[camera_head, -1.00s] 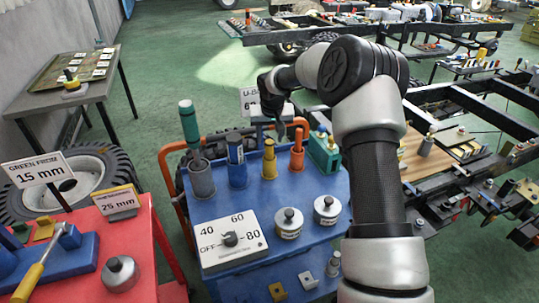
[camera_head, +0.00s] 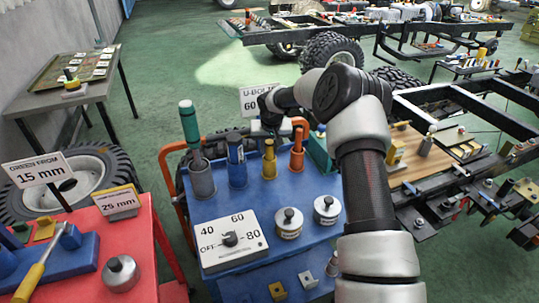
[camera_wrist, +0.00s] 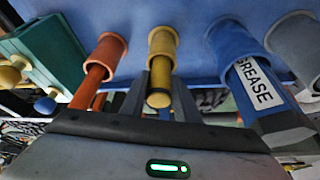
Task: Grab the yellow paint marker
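The yellow paint marker (camera_head: 269,147) stands in a yellow holder (camera_head: 269,170) on the blue cart top, between a blue and an orange marker. In the wrist view the marker (camera_wrist: 158,97) sticks out of its yellow holder (camera_wrist: 162,45). My gripper (camera_wrist: 160,92) is open, with one dark finger on each side of the yellow marker. I cannot tell whether either finger touches it. In the head view my gripper (camera_head: 271,122) is just behind and above the marker, its fingers mostly hidden.
Close by stand the orange marker (camera_head: 298,138), the blue grease marker (camera_head: 234,145), a green-capped marker (camera_head: 188,122) and a green box (camera_head: 321,148). A dial box (camera_head: 232,240) and two weights (camera_head: 289,222) occupy the cart's front. An orange rail (camera_head: 165,165) borders the cart.

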